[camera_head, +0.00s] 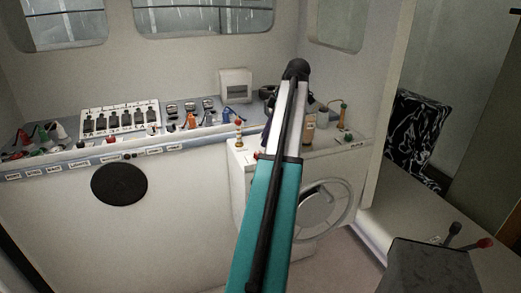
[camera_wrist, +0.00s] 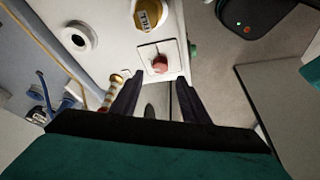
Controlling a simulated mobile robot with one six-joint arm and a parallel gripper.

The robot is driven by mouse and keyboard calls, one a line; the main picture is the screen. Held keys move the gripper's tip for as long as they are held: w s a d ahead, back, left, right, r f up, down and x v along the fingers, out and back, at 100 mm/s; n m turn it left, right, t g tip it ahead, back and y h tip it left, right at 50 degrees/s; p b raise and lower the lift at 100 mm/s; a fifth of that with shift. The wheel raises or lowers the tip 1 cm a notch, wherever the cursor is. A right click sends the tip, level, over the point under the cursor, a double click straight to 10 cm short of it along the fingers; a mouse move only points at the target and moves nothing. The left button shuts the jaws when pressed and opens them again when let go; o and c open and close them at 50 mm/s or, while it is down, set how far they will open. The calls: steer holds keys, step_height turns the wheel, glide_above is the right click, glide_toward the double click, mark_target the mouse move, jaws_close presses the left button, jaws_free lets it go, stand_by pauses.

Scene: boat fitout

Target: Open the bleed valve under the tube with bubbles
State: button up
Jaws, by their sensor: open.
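My gripper (camera_wrist: 158,88) shows in the wrist view as two dark, spread fingers with nothing held between them. Just beyond the fingertips a red knob (camera_wrist: 160,63) sits on a square white plate. A brass fitting with a banded stem (camera_wrist: 112,90) stands by the left finger. In the head view a small upright fitting with a red and amber top (camera_head: 239,133) stands on the white console's left corner. A slim amber tube with a green base (camera_head: 343,115) stands at its right. I cannot make out bubbles or a bleed valve for certain.
A yellow labelled cap (camera_wrist: 148,14) and a white ring (camera_wrist: 76,38) lie beyond the fingers. A switch panel (camera_head: 120,118) and small parts line the left shelf. A lever box (camera_head: 430,268) stands lower right.

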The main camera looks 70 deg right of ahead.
mark_target(258, 152)
steer(key=shift+p+x, duration=0.95)
steer(key=shift+x, duration=2.3)
steer(key=c, duration=1.1)
steer(key=shift+o, duration=0.2)
steer(key=shift+d, duration=0.15)
